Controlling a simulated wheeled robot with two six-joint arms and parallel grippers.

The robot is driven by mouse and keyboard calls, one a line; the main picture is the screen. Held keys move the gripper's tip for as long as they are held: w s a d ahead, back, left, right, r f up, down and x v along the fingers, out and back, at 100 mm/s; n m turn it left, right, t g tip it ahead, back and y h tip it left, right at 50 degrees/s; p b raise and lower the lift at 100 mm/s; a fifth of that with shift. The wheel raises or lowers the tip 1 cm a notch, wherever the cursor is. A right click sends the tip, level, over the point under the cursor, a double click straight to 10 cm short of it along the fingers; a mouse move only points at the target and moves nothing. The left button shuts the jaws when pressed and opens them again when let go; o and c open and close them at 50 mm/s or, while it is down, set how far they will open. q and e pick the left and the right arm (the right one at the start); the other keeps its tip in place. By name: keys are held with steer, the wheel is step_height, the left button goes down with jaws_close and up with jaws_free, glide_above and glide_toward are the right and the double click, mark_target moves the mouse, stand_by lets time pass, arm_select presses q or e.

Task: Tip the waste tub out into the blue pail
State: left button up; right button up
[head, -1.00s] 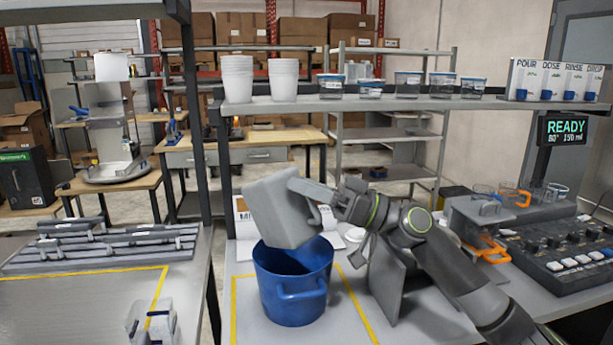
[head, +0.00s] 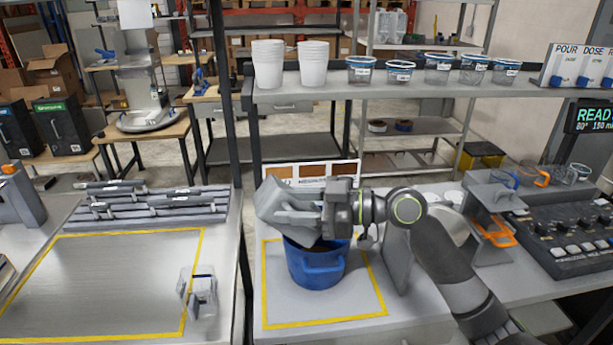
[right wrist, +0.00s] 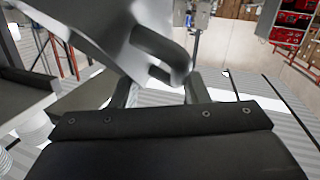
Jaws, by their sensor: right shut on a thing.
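The grey waste tub (head: 270,204) hangs tilted over the blue pail (head: 315,268) in the head view. Its lower side overlaps the pail's mouth, and its contents do not show. My right gripper (head: 312,212) is shut on the tub's side handle, at the tub's right. The right wrist view shows the tub (right wrist: 105,30) and its looped handle (right wrist: 163,52) at the fingers (right wrist: 160,92). Most of the pail's inside is hidden. My left gripper is not in view.
Yellow tape (head: 325,322) frames the pail's place. A grey upright panel (head: 397,262) stands right of the pail. A shelf (head: 420,88) with cups and lidded tubs runs above. A control panel (head: 565,240) is at right; the left bench's taped area (head: 100,285) is largely clear.

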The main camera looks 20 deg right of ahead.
steer(key=s+a+f+n+g+h+b, duration=0.1)
steer(key=a+f+n+h+b, duration=0.1)
steer(key=a+f+n+h, duration=0.2)
steer(key=a+f+h, duration=0.1)
steer(key=h, duration=0.1)
steer(key=shift+a+f+n+h, duration=0.15)
steer(key=shift+f+n+h, duration=0.15)
steer(key=shift+h, duration=0.1)
stand_by(0.6)
